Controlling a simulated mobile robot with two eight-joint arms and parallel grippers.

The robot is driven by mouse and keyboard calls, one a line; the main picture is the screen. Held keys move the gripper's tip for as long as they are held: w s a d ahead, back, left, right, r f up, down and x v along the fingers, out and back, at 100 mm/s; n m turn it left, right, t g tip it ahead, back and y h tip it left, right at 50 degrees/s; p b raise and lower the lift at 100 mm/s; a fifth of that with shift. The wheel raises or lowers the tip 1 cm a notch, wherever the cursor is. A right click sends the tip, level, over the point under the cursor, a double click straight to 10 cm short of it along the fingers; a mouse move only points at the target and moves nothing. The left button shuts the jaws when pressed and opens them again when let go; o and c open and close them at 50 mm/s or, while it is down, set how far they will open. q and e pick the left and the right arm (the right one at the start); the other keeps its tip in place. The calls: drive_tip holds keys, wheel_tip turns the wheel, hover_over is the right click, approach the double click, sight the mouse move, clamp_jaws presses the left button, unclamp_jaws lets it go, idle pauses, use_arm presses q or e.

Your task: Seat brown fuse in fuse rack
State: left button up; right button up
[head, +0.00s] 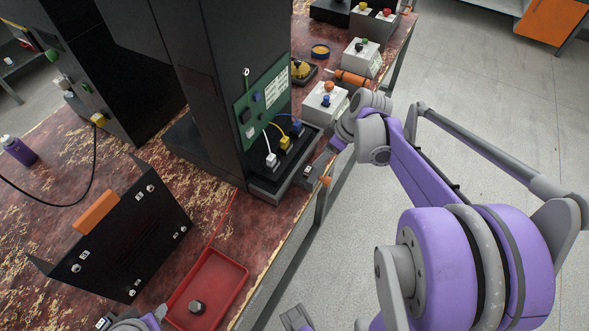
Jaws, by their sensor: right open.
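The red tray (238,278) holds a dark round knob (197,307). A black angled panel (125,240) with an orange handle stands left of it. Grey button boxes (325,104) and an orange-handled tool (352,78) lie behind my right gripper. The worn red bench ends along its right edge.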

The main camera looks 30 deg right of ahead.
sight(309, 170)
drive_tip(key=x, duration=0.3)
drive_tip(key=shift+a+f, duration=0.1)
drive_tip(key=shift+f, duration=0.25)
drive_tip(key=x, duration=0.3)
drive_tip(key=b+x, duration=0.1)
drive_tip(key=x, duration=0.1)
drive_tip(key=shift+a+f, duration=0.25)
drive_tip(key=shift+a, duration=0.2)
clamp_jaws()
